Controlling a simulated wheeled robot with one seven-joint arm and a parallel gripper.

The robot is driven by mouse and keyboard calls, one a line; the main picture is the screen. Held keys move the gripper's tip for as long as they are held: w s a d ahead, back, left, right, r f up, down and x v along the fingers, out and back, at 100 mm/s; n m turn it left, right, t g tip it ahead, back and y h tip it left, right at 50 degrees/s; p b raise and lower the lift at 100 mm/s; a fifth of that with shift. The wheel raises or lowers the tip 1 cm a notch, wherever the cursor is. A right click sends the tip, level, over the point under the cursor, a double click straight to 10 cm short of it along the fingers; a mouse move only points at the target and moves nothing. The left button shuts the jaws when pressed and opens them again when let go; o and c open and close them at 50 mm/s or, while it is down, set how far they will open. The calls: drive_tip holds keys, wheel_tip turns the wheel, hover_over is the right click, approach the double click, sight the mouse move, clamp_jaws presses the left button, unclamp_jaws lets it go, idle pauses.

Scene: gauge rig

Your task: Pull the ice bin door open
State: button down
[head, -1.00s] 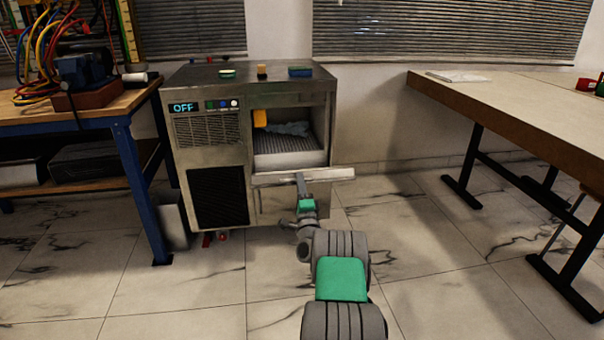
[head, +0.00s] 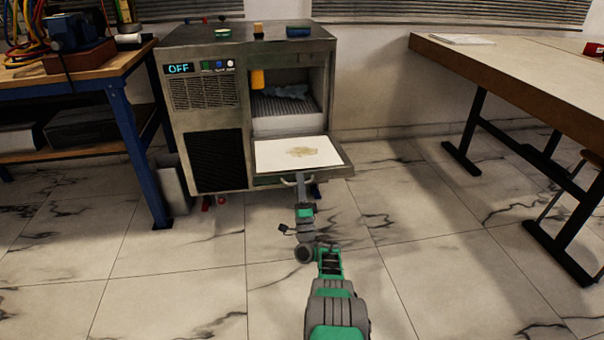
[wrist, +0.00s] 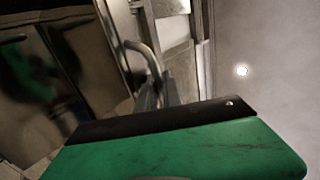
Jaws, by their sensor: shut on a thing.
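The ice machine (head: 205,150) is a grey metal cabinet with an OFF display. Its ice bin door (head: 290,156) is folded down and out at the front, and its pale inner face with a brown stain shows. Behind it the bin opening (head: 283,105) is exposed, with a ribbed grey surface and a bluish item inside. My gripper (head: 299,179) is at the door's front edge, shut on the door handle, which is mostly hidden in the head view. In the wrist view a curved metal handle (wrist: 140,52) shows by the gripper, whose fingertips are hard to make out.
A blue-legged workbench (head: 120,75) with cables stands at the left, and a grey bin (head: 172,188) sits between it and the machine. A long table (head: 500,75) stands at the right. The tiled floor (head: 420,230) between is clear. Small items, including a green lid (head: 222,32), lie on the machine.

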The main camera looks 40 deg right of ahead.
drive_tip(key=shift+w+a+f, duration=0.2)
drive_tip(key=shift+a+f, duration=0.15)
drive_tip(key=shift+f, duration=0.3)
drive_tip(key=c, duration=1.8)
unclamp_jaws()
drive_tip(key=shift+f, duration=0.1)
